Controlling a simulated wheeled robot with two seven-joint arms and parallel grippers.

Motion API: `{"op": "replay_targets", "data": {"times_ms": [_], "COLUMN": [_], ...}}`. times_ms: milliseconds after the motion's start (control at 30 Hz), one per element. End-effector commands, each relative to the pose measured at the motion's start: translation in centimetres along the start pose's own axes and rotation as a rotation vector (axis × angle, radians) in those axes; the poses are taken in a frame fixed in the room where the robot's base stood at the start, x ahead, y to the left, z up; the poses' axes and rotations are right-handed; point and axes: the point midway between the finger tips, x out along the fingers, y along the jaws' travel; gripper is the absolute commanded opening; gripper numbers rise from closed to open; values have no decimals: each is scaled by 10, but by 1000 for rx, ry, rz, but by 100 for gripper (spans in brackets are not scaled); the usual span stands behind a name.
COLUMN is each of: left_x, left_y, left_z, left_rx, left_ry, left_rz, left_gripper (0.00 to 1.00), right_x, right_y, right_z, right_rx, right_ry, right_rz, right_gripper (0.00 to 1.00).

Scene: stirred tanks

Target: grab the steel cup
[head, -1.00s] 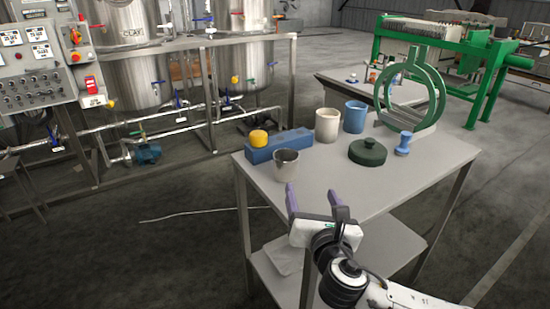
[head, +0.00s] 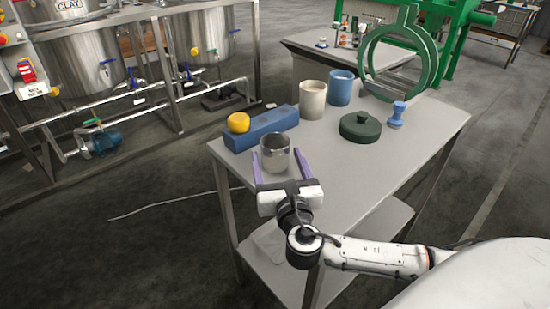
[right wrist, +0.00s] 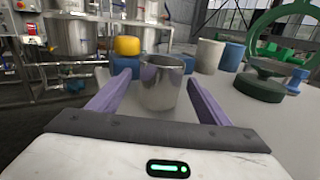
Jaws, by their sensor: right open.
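The steel cup (head: 275,153) stands upright on the grey table (head: 370,178), near its left front edge. It also shows in the right wrist view (right wrist: 161,86), between the two purple fingers. My right gripper (head: 280,168) is open, with one finger on each side of the cup. Small gaps seem to remain between fingers and cup, though I cannot tell whether either touches. My left gripper is in neither view.
A blue block (head: 262,130) with a yellow knob (head: 238,122) lies just behind the cup. A cream cup (head: 312,100), a blue cup (head: 341,88), a dark green lidded piece (head: 360,128) and a blue stamp-like piece (head: 397,114) stand farther back. The table's right front is clear.

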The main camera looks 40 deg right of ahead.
Motion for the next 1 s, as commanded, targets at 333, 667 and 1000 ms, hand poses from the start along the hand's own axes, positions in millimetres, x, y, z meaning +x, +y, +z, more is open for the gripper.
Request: {"op": "replay_targets", "data": {"times_ms": [333,667,1000], "left_x": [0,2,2], "left_y": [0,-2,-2], "left_z": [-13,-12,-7], "left_rx": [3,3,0], "left_ry": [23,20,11], "left_rz": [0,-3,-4], "left_gripper": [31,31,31], "right_x": [41,73,72], "right_y": [-1,-1,-1], "right_z": [4,3,3], "right_rx": [2,3,2], "right_ry": [-5,-1,-2], "right_rz": [-5,-3,-3], "right_gripper": [71,71,44]}}
